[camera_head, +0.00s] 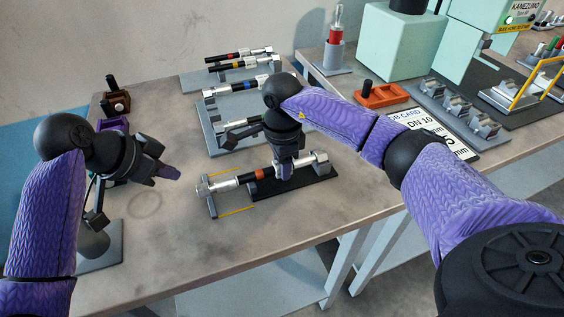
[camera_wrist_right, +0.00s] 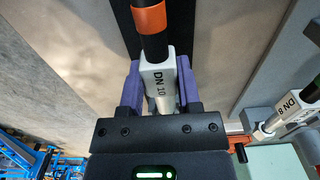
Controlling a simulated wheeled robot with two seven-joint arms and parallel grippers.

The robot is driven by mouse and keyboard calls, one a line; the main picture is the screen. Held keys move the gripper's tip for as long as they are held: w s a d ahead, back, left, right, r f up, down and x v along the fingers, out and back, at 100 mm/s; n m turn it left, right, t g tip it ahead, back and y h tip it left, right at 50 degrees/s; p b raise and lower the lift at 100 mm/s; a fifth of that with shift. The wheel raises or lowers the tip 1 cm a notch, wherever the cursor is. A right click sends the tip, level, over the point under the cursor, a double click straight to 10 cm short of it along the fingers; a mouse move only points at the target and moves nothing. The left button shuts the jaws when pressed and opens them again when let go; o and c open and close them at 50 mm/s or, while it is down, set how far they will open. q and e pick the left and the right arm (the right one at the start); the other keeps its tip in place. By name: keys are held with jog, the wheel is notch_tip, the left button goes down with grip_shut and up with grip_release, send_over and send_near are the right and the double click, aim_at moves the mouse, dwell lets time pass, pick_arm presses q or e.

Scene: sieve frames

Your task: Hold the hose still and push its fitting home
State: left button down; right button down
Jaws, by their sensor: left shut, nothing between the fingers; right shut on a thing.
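A black hose (camera_head: 246,178) with an orange band (camera_head: 259,174) lies across the front of the bench. A silver fitting (camera_head: 217,185) is at its left end, by a grey end plate (camera_head: 211,204); how deep it sits I cannot tell. Another silver fitting (camera_head: 309,160) is at its right end, over a black base (camera_head: 318,179). My right gripper (camera_head: 286,172) is shut on the hose's silver sleeve, marked DN 10 in the right wrist view (camera_wrist_right: 158,88). My left gripper (camera_head: 172,174) is shut and empty, left of the end plate and apart from it.
Other hoses on grey racks (camera_head: 215,124) lie behind. A DN 10 card (camera_head: 432,127), an orange tray (camera_head: 382,96) and mint machine (camera_head: 398,45) stand right. The front left bench is mostly clear.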

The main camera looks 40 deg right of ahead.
jog(key=shift+c, duration=1.1)
grip_release()
